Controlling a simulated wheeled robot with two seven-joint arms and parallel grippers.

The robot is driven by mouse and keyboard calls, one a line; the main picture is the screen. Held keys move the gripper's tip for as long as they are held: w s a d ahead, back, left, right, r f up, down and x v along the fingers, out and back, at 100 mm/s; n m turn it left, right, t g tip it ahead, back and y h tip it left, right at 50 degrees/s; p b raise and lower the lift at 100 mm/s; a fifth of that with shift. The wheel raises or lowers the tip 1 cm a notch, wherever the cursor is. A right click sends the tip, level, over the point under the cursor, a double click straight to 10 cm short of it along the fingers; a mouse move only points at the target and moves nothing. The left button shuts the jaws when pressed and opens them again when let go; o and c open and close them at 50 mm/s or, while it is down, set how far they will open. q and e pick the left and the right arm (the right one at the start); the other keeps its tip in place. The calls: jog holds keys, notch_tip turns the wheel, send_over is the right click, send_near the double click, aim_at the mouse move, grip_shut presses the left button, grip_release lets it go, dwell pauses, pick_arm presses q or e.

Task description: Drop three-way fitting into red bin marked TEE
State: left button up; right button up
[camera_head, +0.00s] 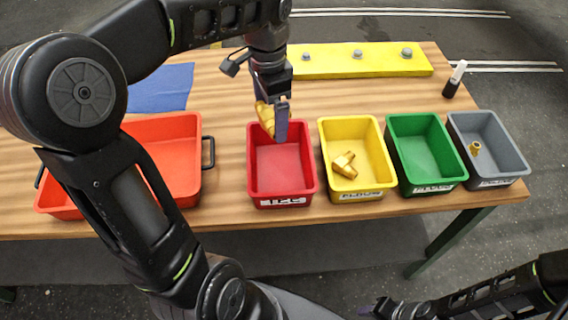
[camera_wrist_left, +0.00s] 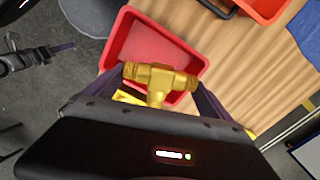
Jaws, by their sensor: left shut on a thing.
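The three-way fitting (camera_head: 264,116) is a brass tee held in my left gripper (camera_head: 273,118). In the left wrist view the fitting (camera_wrist_left: 160,80) sits between the two fingers, its straight run crosswise and its branch toward the palm. The red bin (camera_head: 283,203) has a white label on its front, partly legible as TEE. The gripper and fitting are over the back part of this bin, and the bin looks empty. The red bin (camera_wrist_left: 124,24) lies behind the fitting in the left wrist view. My right gripper (camera_head: 388,309) is low at the bottom edge, away from the table; its jaws are unclear.
To the right stand a yellow bin (camera_head: 360,194) with a brass fitting, an empty green bin (camera_head: 430,186), and a grey bin (camera_head: 506,178) with a small brass part. An orange-red tray (camera_head: 187,125) with handles is left. A yellow board (camera_head: 340,60) lies behind.

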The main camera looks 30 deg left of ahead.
pick_arm(q)
jog(key=shift+w+d+f, duration=0.1)
jog(key=shift+f, duration=0.1)
notch_tip(320, 180, down, 6)
jog(key=b, duration=0.5)
jog(key=shift+r, duration=0.2)
jog(key=o, duration=1.3)
